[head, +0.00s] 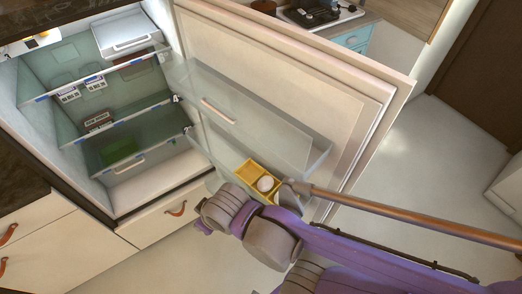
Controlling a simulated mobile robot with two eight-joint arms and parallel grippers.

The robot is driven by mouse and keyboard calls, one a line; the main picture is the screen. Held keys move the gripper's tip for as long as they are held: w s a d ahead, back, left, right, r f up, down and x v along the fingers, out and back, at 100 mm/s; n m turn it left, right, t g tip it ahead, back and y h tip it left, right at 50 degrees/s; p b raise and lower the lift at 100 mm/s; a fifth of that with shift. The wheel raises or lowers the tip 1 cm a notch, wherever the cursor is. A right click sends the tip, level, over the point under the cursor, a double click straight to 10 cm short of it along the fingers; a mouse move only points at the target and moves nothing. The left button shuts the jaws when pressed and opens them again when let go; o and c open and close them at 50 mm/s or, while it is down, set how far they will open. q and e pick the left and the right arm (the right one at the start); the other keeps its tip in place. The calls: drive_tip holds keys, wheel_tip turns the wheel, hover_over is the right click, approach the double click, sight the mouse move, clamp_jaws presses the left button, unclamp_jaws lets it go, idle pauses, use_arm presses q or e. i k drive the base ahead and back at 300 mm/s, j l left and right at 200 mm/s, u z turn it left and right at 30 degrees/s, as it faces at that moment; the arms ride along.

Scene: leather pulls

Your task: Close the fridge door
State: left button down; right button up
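The fridge (45,120) stands open at the left, its lit inside and shelves showing. Its door (290,60) is swung wide to the right, with the inner face and clear door shelves (235,115) towards me. A yellow holder (257,173) with a round white thing in it is at the lower door shelf. My purple and grey arm comes in from the lower right and covers the door's lower part. I see no gripper fingers on it. No arm comes in from the left.
Cabinets with leather pulls (176,209) lie below and left of the fridge. A counter with a stovetop (318,14) is behind the door. Floor (410,150) is clear at the right.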

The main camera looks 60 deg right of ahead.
sight(308, 107)
drive_tip(key=k+l+z, duration=0.15)
drive_tip(key=k, duration=0.2)
drive_tip(key=k+l+z, duration=0.15)
drive_tip(key=k+l, duration=0.2)
drive_tip(key=l, duration=0.3)
drive_tip(key=k+l, duration=0.15)
drive_tip(key=l, duration=0.2)
drive_tip(key=l+u, duration=0.1)
drive_tip(key=l, duration=0.2)
drive_tip(key=l+u, duration=0.15)
drive_tip(key=l, duration=0.35)
drive_tip(key=k+l+u, duration=0.1)
drive_tip(key=l, duration=0.4)
drive_tip(key=i+l+u, duration=0.2)
drive_tip(key=l, duration=0.25)
drive_tip(key=k+l+u, duration=0.25)
drive_tip(key=k+l, duration=0.25)
